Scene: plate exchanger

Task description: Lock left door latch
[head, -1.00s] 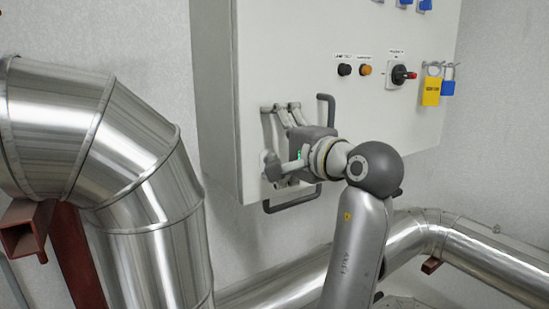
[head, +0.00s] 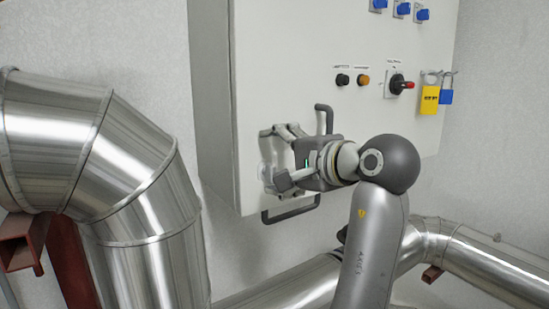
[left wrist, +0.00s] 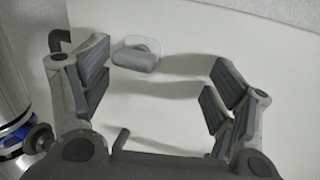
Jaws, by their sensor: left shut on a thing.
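The left door latch (left wrist: 133,60) shows in the left wrist view as a rounded grey handle on a pale round base on the white door. In the head view its pale base (head: 263,172) shows at the door's lower left, beside the lower finger. My left gripper (head: 275,158) is at the latch, shut on it with the fingers still well apart. In the left wrist view the gripper (left wrist: 165,72) has the latch between its fingers, closer to the left finger; the exact contact is hard to see. My right gripper is not in view.
A large metal pipe (head: 140,190) stands left, and another pipe (head: 470,252) runs below.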

